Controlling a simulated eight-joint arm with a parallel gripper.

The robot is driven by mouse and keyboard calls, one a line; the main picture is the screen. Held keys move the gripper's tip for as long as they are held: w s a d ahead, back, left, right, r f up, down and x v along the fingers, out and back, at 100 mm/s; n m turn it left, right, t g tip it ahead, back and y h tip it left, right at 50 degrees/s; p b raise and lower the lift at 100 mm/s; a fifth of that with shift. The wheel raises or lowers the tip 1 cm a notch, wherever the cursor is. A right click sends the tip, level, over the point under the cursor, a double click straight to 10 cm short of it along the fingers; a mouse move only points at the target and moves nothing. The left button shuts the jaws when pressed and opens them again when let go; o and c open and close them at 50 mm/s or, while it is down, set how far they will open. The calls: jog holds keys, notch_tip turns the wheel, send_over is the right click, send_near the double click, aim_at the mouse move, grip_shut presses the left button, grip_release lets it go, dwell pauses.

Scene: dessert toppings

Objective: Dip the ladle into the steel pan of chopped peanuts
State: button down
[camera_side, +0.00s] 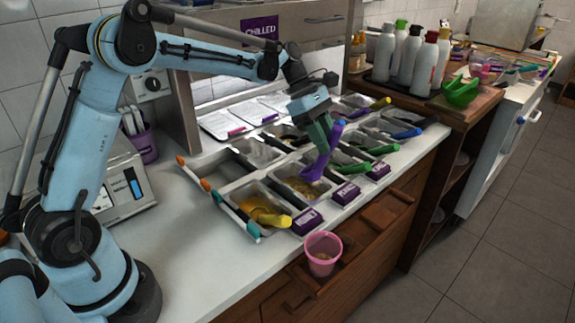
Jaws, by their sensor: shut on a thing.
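My gripper (321,139) is shut on the handle of a purple ladle (318,165). The ladle is tilted, with its handle top up to the right and its bowl low. The bowl is at the right part of a steel pan (281,200) holding tan chopped bits (300,186), which look like the peanuts. I cannot tell whether the bowl touches the bits or is just above them.
A pan with a yellow ladle (270,217) stands in front on the left. Pans with green (381,150) and blue (407,133) handled ladles stand to the right. Purple labels (307,221) line the front. A pink cup (323,253) stands below the counter edge.

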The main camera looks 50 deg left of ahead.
aim_at(314, 169)
jog(key=shift+f, duration=3.7)
jog(key=shift+s+a, duration=0.2)
jog(key=shift+a, duration=0.75)
jog(key=shift+s+a, duration=0.2)
jog(key=shift+a, duration=0.8)
jog(key=shift+s+a, duration=0.2)
jog(key=shift+a, duration=0.75)
jog(key=shift+w+d+f+g+y, duration=0.1)
jog(key=shift+d+f+g+y, duration=0.1)
jog(key=shift+d+f+y, duration=0.5)
jog(key=shift+w+d+f+g+y, duration=0.15)
jog(key=shift+d+y, duration=0.3)
jog(key=shift+y, duration=0.5)
jog(key=shift+w+d+f+g+y, duration=0.1)
jog(key=shift+d+f+g+y, duration=0.2)
jog(key=shift+d+y, duration=0.4)
jog(key=shift+a+f, duration=0.1)
jog(key=shift+a, duration=0.05)
jog(key=shift+y, duration=0.65)
jog(key=shift+d+r, duration=0.2)
jog(key=shift+r, duration=1.5)
jog(key=shift+d+r, duration=0.2)
jog(key=shift+r, duration=3.3)
